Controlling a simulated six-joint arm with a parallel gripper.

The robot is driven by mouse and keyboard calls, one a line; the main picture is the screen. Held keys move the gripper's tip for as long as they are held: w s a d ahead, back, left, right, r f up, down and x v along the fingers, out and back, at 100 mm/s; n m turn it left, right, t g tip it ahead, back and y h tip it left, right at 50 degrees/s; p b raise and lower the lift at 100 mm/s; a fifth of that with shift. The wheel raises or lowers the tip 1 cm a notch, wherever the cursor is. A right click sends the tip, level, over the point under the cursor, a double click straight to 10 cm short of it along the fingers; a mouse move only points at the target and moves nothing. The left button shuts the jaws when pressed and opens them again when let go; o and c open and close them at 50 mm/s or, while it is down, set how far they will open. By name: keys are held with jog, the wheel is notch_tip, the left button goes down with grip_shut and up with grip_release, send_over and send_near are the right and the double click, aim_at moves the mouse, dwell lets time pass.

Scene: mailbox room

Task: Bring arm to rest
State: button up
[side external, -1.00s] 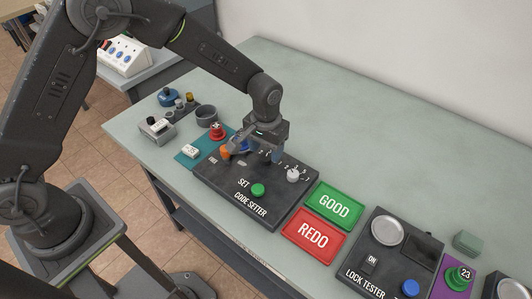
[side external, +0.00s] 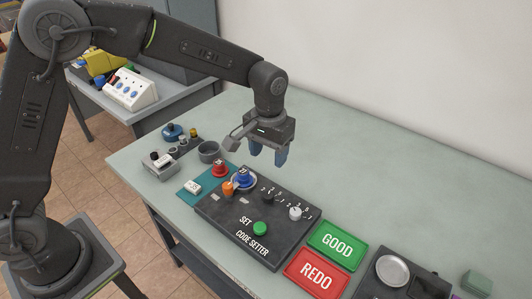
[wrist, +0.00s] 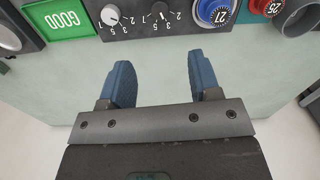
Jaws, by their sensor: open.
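My gripper (side external: 268,156) is open and empty, held in the air above the bench behind the code setter. Its two blue fingers stand apart in the wrist view (wrist: 157,82), with only bare bench between them. The black code setter box (side external: 240,238) has a green SET button (side external: 260,228), a white knob (side external: 295,212) and a dark knob (side external: 268,198). A blue lock (side external: 243,178) sits at its back left, numbered 21 in the wrist view (wrist: 214,12). An orange part (side external: 228,188) is beside that lock.
A red lock (side external: 220,170) stands on a teal mat (side external: 190,198). A grey cup (side external: 209,152) is behind it. Green GOOD (side external: 337,240) and red REDO (side external: 316,275) trays lie right of the code setter. The bench (side external: 350,170) at the back is clear.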

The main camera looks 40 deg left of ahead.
jog(key=s+a+r+t, duration=0.1)
jog(key=s+a+r, duration=0.35)
jog(key=r, duration=0.35)
jog(key=s+a+r+t, duration=0.2)
jog(key=s+a, duration=0.2)
jog(key=s, duration=0.5)
jog(key=s+a+r+m+t, duration=0.1)
jog(key=s+a+r+t, duration=0.1)
jog(key=s, duration=0.8)
jog(key=shift+a+r+t, duration=0.3)
jog(key=shift+a+r, duration=0.1)
jog(key=shift+a, duration=0.45)
